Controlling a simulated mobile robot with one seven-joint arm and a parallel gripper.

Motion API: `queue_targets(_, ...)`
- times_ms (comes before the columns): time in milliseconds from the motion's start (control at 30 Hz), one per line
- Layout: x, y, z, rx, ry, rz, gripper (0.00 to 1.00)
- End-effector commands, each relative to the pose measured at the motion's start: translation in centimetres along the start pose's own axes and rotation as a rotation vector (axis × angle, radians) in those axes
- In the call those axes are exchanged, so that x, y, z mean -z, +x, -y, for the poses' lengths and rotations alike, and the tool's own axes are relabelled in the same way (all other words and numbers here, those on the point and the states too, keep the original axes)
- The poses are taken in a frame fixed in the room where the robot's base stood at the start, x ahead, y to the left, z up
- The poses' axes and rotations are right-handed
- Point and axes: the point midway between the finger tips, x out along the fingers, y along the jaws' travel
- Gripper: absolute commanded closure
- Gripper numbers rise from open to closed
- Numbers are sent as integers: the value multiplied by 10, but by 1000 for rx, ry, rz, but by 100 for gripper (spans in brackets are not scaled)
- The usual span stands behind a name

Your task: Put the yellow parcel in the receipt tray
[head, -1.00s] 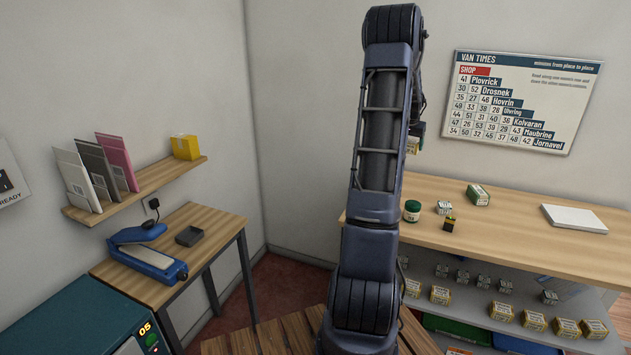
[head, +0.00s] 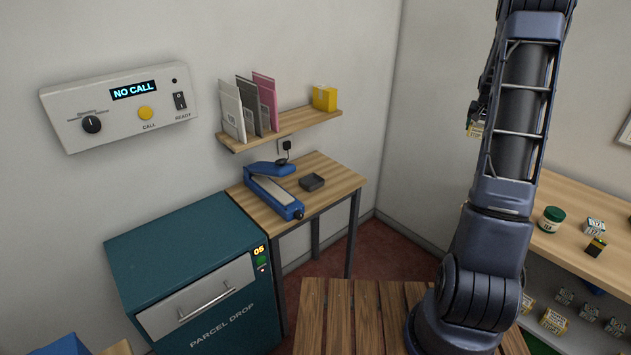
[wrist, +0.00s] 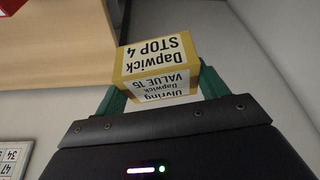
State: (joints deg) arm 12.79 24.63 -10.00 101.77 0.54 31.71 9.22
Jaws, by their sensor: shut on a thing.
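The parcel sits between the two green fingers, held in the air. In the head view the parcel (head: 475,129) shows only in part, at the left of my arm; the arm hides most of the gripper. A small dark grey tray (head: 312,182), seemingly the receipt tray, lies on the small wooden table and looks empty. The gripper is well to the right of it in the picture.
A blue sealer-like device (head: 274,194) lies beside the tray. Above, a wall shelf (head: 290,128) holds upright envelopes and a yellow box (head: 324,97). A teal parcel drop cabinet (head: 190,262) stands at left. A counter (head: 585,210) with a green jar (head: 551,219) is at right.

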Motion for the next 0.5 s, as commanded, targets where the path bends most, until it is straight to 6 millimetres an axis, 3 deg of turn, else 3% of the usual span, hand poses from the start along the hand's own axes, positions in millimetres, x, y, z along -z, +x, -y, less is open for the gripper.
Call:
queue_targets(33, -6, 2, 26, 13, -32, 1, 54)
queue_targets(100, -13, 3, 55, 29, -71, 1, 54)
queue_targets(500, -77, 1, 219, 119, -289, -1, 54)
